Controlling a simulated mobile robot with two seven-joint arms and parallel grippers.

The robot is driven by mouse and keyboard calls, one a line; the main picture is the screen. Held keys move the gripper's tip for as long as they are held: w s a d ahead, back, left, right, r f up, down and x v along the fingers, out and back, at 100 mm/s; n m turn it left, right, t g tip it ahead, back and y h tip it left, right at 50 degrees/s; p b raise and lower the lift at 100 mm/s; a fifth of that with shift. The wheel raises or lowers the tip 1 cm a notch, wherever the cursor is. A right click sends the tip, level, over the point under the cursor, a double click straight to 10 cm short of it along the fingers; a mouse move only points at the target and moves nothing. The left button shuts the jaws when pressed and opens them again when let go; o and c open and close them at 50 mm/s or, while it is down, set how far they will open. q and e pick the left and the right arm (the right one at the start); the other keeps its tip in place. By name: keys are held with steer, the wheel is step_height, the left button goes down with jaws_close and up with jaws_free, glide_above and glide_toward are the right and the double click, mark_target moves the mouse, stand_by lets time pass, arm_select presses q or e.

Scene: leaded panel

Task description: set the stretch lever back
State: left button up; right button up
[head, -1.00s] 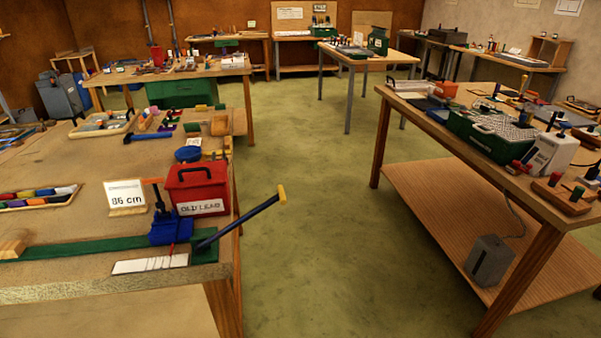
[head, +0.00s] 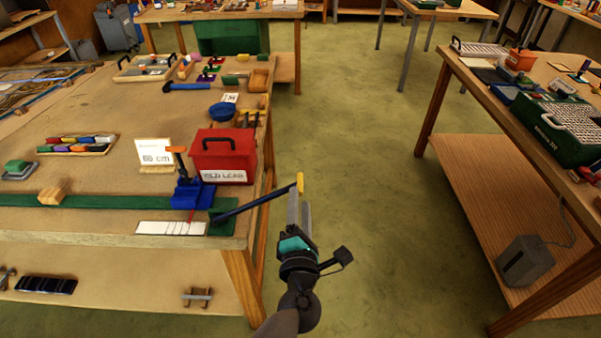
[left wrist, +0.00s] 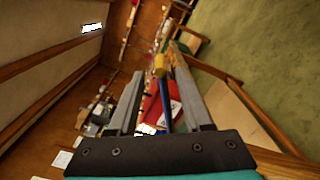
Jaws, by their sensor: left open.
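The stretch lever (head: 254,205) is a dark blue bar with a yellow tip (head: 300,182). It slants up and out past the right edge of the near bench, from a green base strip (head: 120,202) with a blue clamp-like block (head: 190,194). My left gripper (head: 299,200) is open, with its fingers pointing up at the lever's yellow end. In the left wrist view the lever (left wrist: 164,108) and its yellow tip (left wrist: 160,65) appear between the two open fingers. Contact cannot be told. My right gripper is not in view.
A red box labelled OLD LEAD (head: 222,152) stands right behind the lever's base. An 86 cm card (head: 154,152) and a white marked strip (head: 171,228) are close by. Green floor (head: 370,150) lies open between this bench and the right-hand table (head: 500,85).

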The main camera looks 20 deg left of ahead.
mark_target(300, 181)
arm_select(q)
steer(key=x, duration=0.9)
steer(key=shift+f, duration=0.1)
steer(key=shift+c, duration=0.2)
jaws_close()
stand_by(1.1)
